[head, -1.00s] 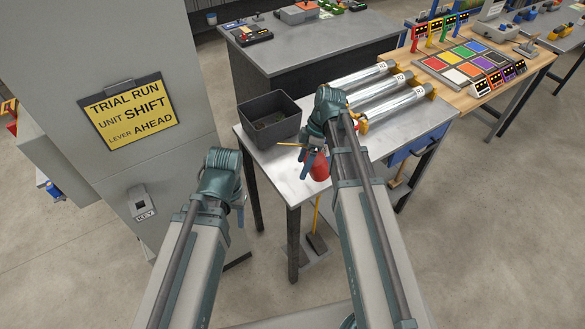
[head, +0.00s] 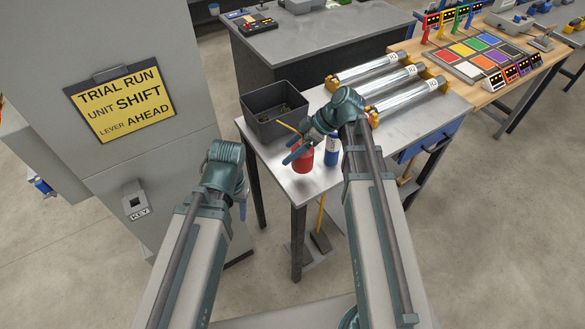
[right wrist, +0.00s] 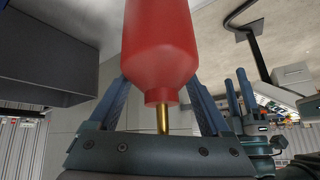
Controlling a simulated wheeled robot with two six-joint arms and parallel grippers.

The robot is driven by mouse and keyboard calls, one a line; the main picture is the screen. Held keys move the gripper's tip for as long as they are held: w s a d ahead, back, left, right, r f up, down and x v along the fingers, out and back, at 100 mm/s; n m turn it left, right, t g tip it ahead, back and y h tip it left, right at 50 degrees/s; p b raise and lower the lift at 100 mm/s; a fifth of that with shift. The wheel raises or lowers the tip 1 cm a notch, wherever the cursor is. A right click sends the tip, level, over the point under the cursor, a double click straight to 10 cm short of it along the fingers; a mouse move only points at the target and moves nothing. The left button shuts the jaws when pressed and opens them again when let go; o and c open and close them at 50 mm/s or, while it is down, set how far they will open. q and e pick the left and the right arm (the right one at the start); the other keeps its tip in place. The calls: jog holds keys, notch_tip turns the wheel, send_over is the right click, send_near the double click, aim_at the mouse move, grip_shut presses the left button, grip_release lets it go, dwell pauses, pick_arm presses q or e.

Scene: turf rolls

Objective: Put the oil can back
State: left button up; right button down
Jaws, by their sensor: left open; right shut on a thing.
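The red oil can (head: 304,156) with its thin brass spout is in my right gripper (head: 298,147), over the front left part of the grey worktable (head: 306,184). The right wrist view shows the red body (right wrist: 160,45) between the two blue fingers, which are shut on its neck end. I cannot tell whether the can touches the tabletop. My left gripper (head: 242,196) hangs empty and open left of the table, in front of the grey cabinet; its fingers are partly hidden by its own wrist.
A blue can (head: 332,151) with a pale label stands just right of the oil can. A dark open bin (head: 273,124) sits at the table's back left. Several silver cylinders (head: 372,68) lie in holders at the back right. The cabinet (head: 60,50) stands close at left.

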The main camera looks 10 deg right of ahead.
jog(key=shift+f+b, duration=2.15)
jog(key=shift+f, duration=0.6)
jog(key=shift+r, duration=0.15)
grip_release()
jog(key=p+v, duration=0.9)
jog(key=v, duration=0.3)
jog(key=shift+p, duration=0.3)
jog(key=shift+s, duration=0.1)
